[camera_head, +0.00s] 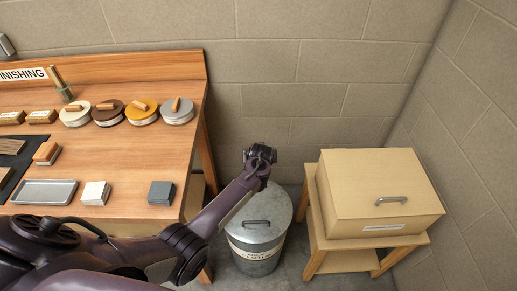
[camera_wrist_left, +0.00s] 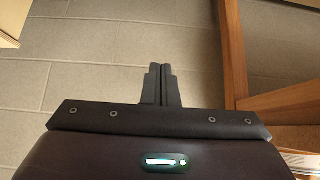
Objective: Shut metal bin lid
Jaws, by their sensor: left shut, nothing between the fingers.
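A round grey metal bin (camera_head: 257,262) stands on the floor between the workbench and a small wooden stand. Its metal lid (camera_head: 268,213) covers the top and has a dark handle near the front. I see no clear gap at the front edge; the lid's left and back parts are partly hidden by my left arm. My left gripper (camera_head: 261,152) is raised above the back of the lid, apart from it. In the left wrist view its fingers (camera_wrist_left: 161,82) are together and empty, against the block wall, with no bin in sight. My right gripper is not in view.
The wooden workbench (camera_head: 130,155) on the left holds tins, blocks and a metal tray (camera_head: 45,192). A pale box (camera_head: 375,185) with a handle sits on a wooden stand (camera_head: 350,262) right of the bin. Block walls (camera_head: 300,60) close the back and right.

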